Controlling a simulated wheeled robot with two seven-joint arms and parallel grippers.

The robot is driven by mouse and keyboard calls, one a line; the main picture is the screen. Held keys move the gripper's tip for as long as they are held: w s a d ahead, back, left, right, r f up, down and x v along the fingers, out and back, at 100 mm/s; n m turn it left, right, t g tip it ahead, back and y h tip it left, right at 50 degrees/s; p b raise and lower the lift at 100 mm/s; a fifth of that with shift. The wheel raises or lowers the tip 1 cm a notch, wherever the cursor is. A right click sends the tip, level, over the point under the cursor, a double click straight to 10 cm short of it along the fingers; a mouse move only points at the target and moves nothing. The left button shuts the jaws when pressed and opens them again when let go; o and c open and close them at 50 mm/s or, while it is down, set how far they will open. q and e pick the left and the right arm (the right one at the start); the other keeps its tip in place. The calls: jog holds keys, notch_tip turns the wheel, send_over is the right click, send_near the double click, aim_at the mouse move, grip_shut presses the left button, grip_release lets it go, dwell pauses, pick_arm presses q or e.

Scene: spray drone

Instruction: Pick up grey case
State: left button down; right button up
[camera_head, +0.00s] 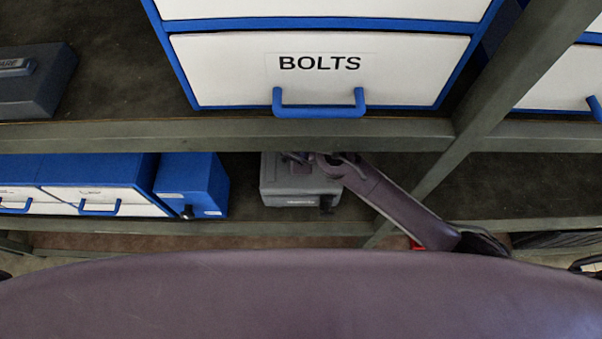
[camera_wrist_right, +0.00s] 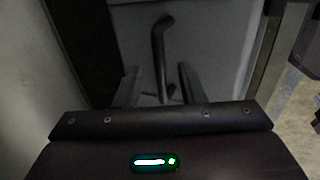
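The grey case (camera_head: 283,190) sits on the lower shelf, just under the edge of the upper shelf in the head view. My right arm reaches in from the right to its top, and the shelf edge partly hides that end. In the right wrist view the case's grey face (camera_wrist_right: 205,35) fills the middle, with a dark bent handle (camera_wrist_right: 158,42) on it. My right gripper (camera_wrist_right: 159,72) is open, its two fingers apart. The handle's lower end runs between the fingers, with gaps visible on both sides. My left gripper is not in view.
Blue-and-white drawers (camera_head: 85,180) and a blue box (camera_head: 192,183) stand left of the case. The upper shelf edge (camera_head: 230,135) runs above it, with a BOLTS drawer (camera_head: 320,75) over that. A diagonal post (camera_head: 440,165) stands to the right. The shelf beyond is bare.

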grip_shut()
jog(key=shift+r, duration=0.1)
dwell(1.3)
